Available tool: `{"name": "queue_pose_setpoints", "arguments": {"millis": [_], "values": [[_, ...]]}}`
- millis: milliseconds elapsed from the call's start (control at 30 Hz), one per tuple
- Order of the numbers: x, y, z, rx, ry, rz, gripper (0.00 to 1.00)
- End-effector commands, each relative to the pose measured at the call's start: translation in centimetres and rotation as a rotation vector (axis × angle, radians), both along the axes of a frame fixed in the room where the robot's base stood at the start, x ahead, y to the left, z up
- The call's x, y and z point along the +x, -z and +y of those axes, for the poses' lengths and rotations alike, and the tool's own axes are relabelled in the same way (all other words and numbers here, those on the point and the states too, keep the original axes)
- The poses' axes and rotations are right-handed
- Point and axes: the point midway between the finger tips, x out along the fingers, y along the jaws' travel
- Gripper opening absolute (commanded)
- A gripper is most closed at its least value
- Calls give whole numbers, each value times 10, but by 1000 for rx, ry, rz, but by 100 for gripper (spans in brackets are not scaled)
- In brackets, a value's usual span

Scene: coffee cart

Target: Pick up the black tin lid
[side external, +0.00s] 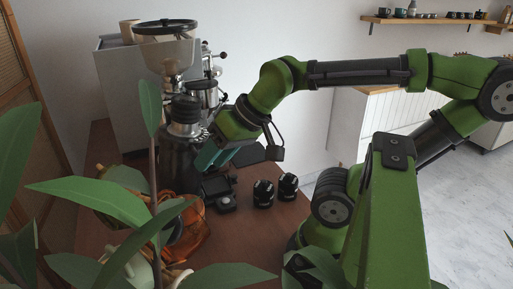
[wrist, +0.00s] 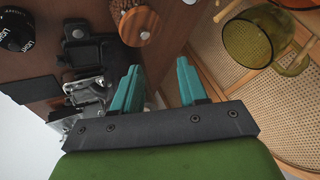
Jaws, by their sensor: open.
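Two small black tins stand side by side on the brown cart top in the side view, a left one (side external: 263,195) and a right one (side external: 288,186), with pale lettering. In the wrist view a black round tin face with white lettering (wrist: 15,32) shows at the upper left, cut by the edge. I cannot tell a separate lid from the tins. My gripper (side external: 203,160) is above the cart beside the grinder, left of and higher than the tins. In the wrist view its teal fingers (wrist: 158,76) are apart with nothing between them.
A dark grinder (side external: 180,150) stands close beside my gripper. A black stand (side external: 218,188) sits left of the tins. Plant leaves (side external: 110,200) cover the front left. An olive glass mug (wrist: 250,42) and a wood-sided round object (wrist: 139,24) show in the wrist view.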

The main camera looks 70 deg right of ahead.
Motion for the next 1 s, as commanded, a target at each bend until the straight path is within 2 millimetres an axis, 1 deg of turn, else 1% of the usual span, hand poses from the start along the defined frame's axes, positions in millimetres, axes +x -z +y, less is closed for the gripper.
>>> {"name": "queue_pose_setpoints", "arguments": {"millis": [67,167,300,400,633,733,767,867,967,1000], "values": [[0,0,0,0,0,0,43],[0,0,0,0,0,0,56],[0,0,0,0,0,0,78],[0,0,0,0,0,0,90],[0,0,0,0,0,0,90],[1,2,-7,1,30,7,90],[2,4,-13,2,53,17,90],[10,8,-47,8,182,59,90],[8,14,-105,82,476,170,90],[1,17,-131,137,643,226,90]]}}
